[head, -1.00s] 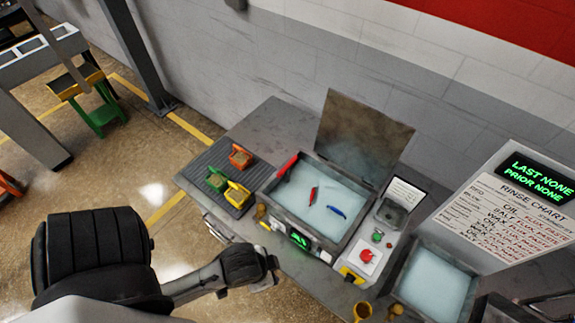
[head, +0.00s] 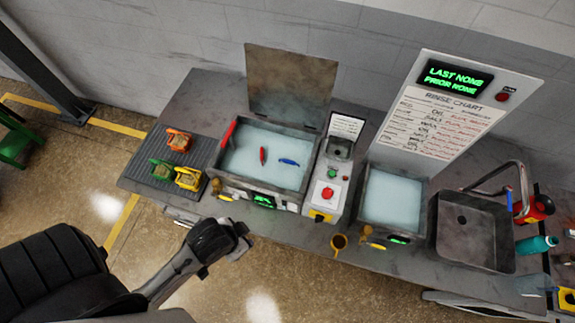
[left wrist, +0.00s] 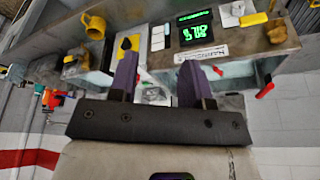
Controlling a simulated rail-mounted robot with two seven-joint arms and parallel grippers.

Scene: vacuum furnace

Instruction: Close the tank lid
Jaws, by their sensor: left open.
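The tank (head: 310,158) is a grey open-topped box of pale liquid on the bench. Its flat brown-grey lid (head: 290,85) stands raised, nearly upright, along the tank's back edge. A red piece and a blue piece lie in the liquid. A red handle (head: 228,133) shows at the tank's left side, and also in the left wrist view (left wrist: 265,87). My left gripper (head: 240,238) is open and empty in front of the tank's front left, apart from it. Its two purple fingers (left wrist: 158,78) show in the left wrist view. My right gripper is out of view.
Left of the tank, a ribbed mat (head: 145,178) holds small orange, green and yellow baskets. Right of it are a control box (head: 328,192) with a red button, a second tank (head: 393,195), a rinse chart and a sink (head: 472,232). Floor before the bench is clear.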

